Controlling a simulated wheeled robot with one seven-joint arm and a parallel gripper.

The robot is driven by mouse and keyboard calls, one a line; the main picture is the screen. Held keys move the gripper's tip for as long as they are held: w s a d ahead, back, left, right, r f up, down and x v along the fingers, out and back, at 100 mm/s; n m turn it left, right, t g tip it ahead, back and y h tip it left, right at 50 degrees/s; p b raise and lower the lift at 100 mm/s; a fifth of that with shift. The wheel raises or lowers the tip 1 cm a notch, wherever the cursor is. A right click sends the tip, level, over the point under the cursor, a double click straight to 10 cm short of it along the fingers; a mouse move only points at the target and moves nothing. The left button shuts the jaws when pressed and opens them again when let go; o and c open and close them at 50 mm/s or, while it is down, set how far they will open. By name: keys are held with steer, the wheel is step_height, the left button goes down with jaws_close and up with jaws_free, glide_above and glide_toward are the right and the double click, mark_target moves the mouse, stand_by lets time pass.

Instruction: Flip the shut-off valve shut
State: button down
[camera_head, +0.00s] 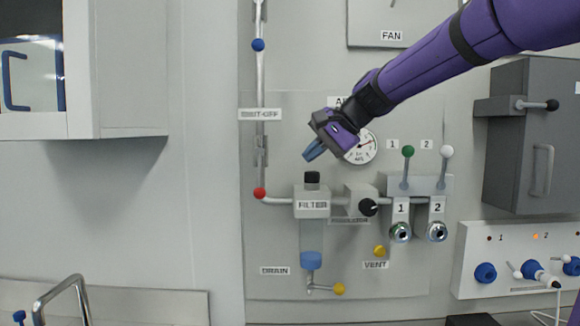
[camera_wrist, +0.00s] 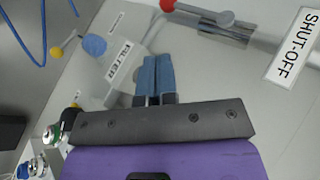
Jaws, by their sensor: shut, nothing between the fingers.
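The shut-off valve (camera_head: 260,150) sits on the vertical pipe at the left of the panel, below the SHUT-OFF label (camera_head: 260,114). Its red ball knob (camera_head: 259,193) hangs straight below, so the lever lies along the pipe. The wrist view shows the red knob (camera_wrist: 167,5) at the top edge, the grey lever (camera_wrist: 205,18), and the SHUT-OFF label (camera_wrist: 294,46) at the right. My gripper (camera_head: 309,155) is to the right of the valve, above the filter, apart from the lever. Its blue fingers (camera_wrist: 155,75) are shut together and empty.
The filter (camera_head: 312,204) with its black top stands just below my gripper. The pressure gauge (camera_head: 361,146) is to its right, with green (camera_head: 408,151) and white (camera_head: 447,151) knobbed levers beyond. A blue ball (camera_head: 258,45) is higher on the pipe.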

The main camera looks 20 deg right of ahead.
mark_target(259, 175)
steer(key=w+a+r+x, duration=0.1)
steer(key=x, duration=1.1)
steer(key=shift+w+r, duration=0.25)
steer(key=shift+r, duration=0.05)
